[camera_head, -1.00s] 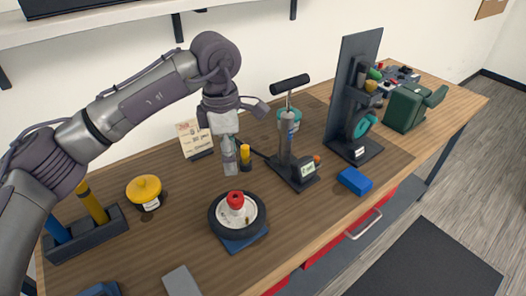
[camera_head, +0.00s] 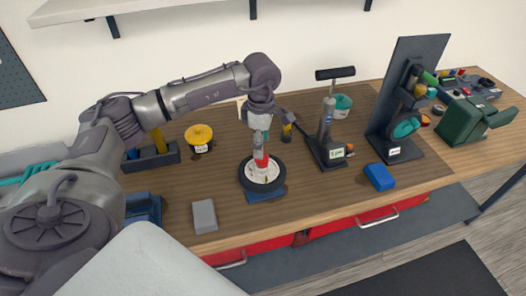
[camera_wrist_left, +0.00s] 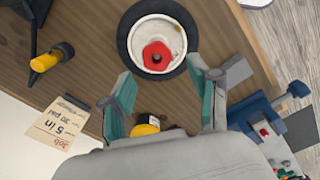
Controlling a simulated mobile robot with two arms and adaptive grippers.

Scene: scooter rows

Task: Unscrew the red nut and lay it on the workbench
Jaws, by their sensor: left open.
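The red nut (camera_head: 262,160) sits on the white hub of a small wheel (camera_head: 247,182) with a black tyre, which rests on a blue base on the wooden workbench (camera_head: 320,200). In the left wrist view the nut (camera_wrist_left: 157,57) is a red hexagon with a hole, near the middle of the hub. My left gripper (camera_head: 261,146) points down over the nut, close to it. In the left wrist view its teal fingers (camera_wrist_left: 164,84) are spread wide, with nothing between them; whether they touch the nut cannot be told. My right gripper is not in view.
A pump (camera_head: 326,130) with a black handle stands right of the wheel. A blue block (camera_head: 379,177) and a grey block (camera_head: 204,216) lie nearer the front. A yellow-lidded pot (camera_head: 199,135) stands left. The bench is bare between the wheel and blue block.

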